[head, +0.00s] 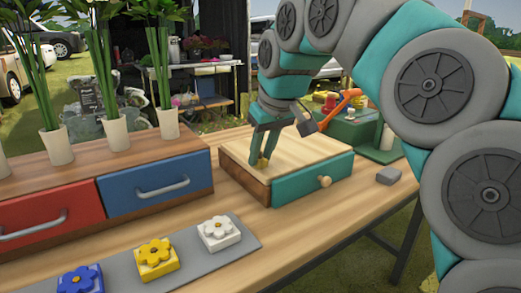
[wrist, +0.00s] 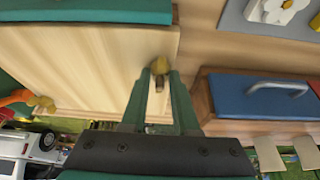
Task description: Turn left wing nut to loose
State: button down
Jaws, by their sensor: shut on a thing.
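The left wing nut (wrist: 159,65) is a small brass-yellow piece at the edge of a wooden box top (wrist: 80,70). My gripper (wrist: 159,78) is shut on it, with its two green fingers close together at the nut. In the head view my gripper (head: 262,162) reaches down to the left part of the box top (head: 305,155), and the nut is mostly hidden by the fingertips. Another small brass-coloured piece (wrist: 46,104) shows near the opposite edge of the top in the wrist view. How far the left nut is turned cannot be told.
A blue drawer (head: 156,187) and a red drawer (head: 48,214) stand to the left, with vases above. A grey tray (head: 205,258) with flower blocks lies in front. An orange handle (head: 338,108) is behind.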

jog(key=n+g+y, duration=0.1)
jog(key=n, duration=0.5)
jog(key=shift+w+d+g+y, duration=0.15)
jog(key=shift+w+g+y, duration=0.05)
jog(key=shift+g+y, duration=0.2)
jog(key=shift+n+g, duration=0.7)
jog(key=shift+n, duration=1.4)
jog(key=c, duration=0.7)
grip_release()
